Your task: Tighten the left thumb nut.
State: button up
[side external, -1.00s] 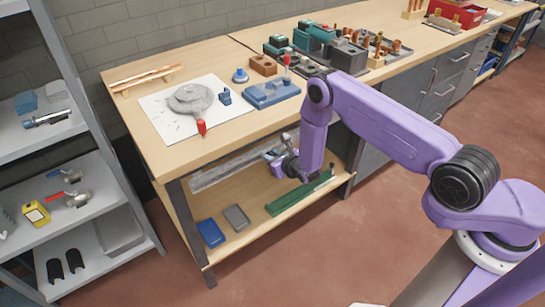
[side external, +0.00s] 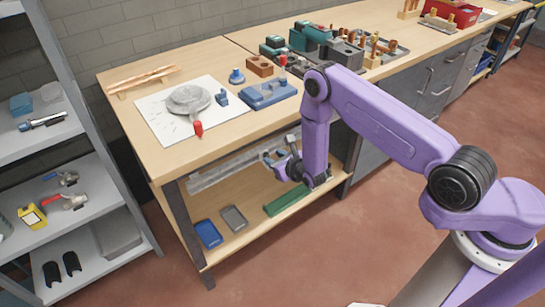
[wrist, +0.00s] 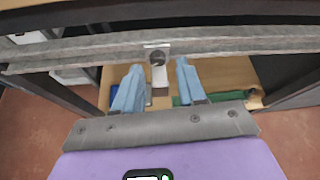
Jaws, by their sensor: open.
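A long grey metal rail (side external: 225,169) runs under the workbench top. It also crosses the wrist view (wrist: 80,55). A small light metal fitting (wrist: 158,71) with a dark round part sits at the rail's middle in the wrist view and hangs below it. I cannot tell surely whether it is the left thumb nut. My gripper (wrist: 160,66) is open, with a blue finger on each side of this fitting and visible gaps between. In the side view my gripper (side external: 270,157) is beside the rail, under the bench edge.
The lower shelf (side external: 228,192) holds a blue tray (side external: 208,234), a grey tray (side external: 234,218) and a green tray (side external: 287,199). The bench top (side external: 185,152) is close above my gripper. A dark bench leg (side external: 187,230) stands at the left.

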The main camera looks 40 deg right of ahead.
jog(key=shift+s+a+r, duration=0.1)
jog(key=shift+s+r, duration=0.1)
jog(key=shift+s, duration=0.4)
